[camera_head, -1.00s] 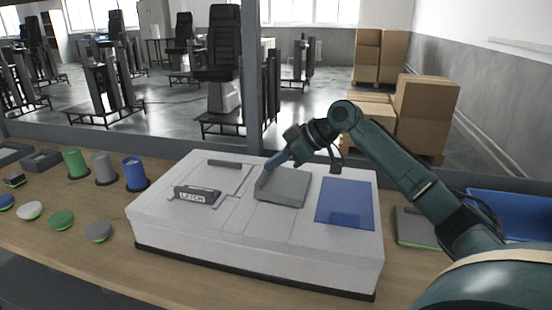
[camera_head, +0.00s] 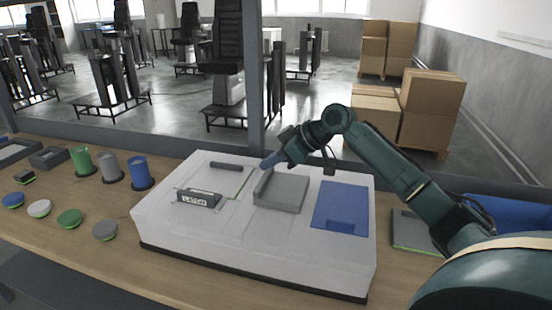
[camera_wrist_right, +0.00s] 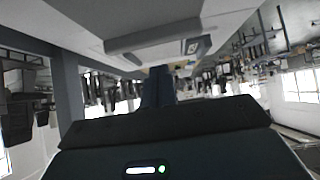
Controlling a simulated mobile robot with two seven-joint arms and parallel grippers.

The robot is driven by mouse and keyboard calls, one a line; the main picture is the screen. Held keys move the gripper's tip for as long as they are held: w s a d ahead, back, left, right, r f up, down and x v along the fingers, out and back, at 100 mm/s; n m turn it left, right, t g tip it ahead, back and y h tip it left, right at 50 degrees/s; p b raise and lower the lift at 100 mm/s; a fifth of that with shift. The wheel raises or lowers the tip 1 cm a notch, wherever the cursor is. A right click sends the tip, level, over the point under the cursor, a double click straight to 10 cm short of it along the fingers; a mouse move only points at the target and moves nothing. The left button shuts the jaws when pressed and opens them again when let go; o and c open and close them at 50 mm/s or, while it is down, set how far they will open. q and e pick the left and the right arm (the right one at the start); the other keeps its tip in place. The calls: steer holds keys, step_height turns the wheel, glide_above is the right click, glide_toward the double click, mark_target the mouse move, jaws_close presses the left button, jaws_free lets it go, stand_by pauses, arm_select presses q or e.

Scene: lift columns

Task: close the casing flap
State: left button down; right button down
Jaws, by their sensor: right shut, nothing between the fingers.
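The white casing (camera_head: 180,232) stands on the bench. Its top carries a dark block marked LATCH (camera_head: 199,198), a dark grey bar (camera_head: 226,166), a grey raised piece (camera_head: 283,190) and a blue panel (camera_head: 341,205). I cannot tell for sure which part is the flap or how far it stands open. My right gripper (camera_head: 266,165) is shut and empty, its blue fingers at the far left corner of the grey piece; I cannot tell if they touch. In the right wrist view the fingers (camera_wrist_right: 158,86) show together, below the casing top (camera_wrist_right: 95,28). My left gripper is not in view.
Green, grey and blue cylinders (camera_head: 138,171) and several round buttons (camera_head: 70,218) are left of the casing. A grey plate (camera_head: 413,230) and a blue tray (camera_head: 510,212) lie to the right. A dark post (camera_head: 255,90) rises behind the casing.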

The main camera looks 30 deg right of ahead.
steer(key=w+r+b+v, duration=0.1)
steer(key=b+v, duration=0.1)
steer(key=v, duration=0.9)
steer(key=shift+a+r, duration=0.25)
steer(key=shift+a, duration=0.05)
